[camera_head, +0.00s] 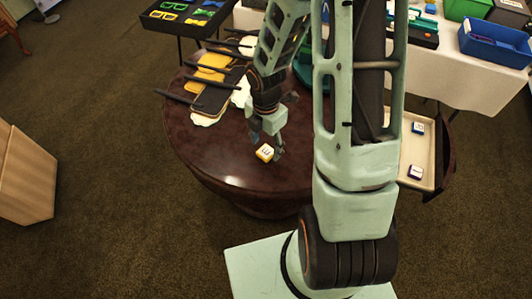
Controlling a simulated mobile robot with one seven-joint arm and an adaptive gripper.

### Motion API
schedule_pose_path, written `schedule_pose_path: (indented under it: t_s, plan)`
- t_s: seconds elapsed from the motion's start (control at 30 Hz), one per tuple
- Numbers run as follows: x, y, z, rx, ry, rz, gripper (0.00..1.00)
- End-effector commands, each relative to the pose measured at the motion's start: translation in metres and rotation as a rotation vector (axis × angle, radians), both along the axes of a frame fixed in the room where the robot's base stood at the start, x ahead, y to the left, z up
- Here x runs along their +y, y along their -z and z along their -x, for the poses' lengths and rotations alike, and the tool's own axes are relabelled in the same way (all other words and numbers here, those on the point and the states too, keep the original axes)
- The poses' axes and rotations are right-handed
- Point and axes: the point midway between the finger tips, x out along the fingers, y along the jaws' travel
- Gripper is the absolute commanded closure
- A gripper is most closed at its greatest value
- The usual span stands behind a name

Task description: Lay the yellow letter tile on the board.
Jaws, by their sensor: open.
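The yellow letter tile (265,152) has a pale top with a dark mark too small to read. It shows low over the front part of the round dark table; I cannot tell whether it touches the tabletop. My gripper (268,146) points down right at the tile, with its jaws open. One finger shows on the right of the tile; I cannot tell whether the fingers touch it. A beige rimmed board or tray (405,187) lies at the right, partly hidden behind my arm.
The round table (215,155) has bare surface around the tile. Masks or paddles with black handles (212,95) lie at its back left. A black tray of bow ties (185,14) stands behind. A white-clothed table (465,75) with bins stands at back right. A wooden box (25,175) is at left.

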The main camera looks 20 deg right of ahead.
Motion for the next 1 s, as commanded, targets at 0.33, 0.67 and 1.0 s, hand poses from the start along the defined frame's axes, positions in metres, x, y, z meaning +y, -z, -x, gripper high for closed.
schedule_pose_path:
  t_s: [0.33,0.67,1.0]
  plan:
    - [0.0,0.023,-0.001,-0.001,0.0,0.0,0.45]
    - [0.0,0.023,0.0,-0.001,0.0,0.0,0.7]
    - [0.0,0.023,0.0,-0.001,0.0,0.0,0.86]
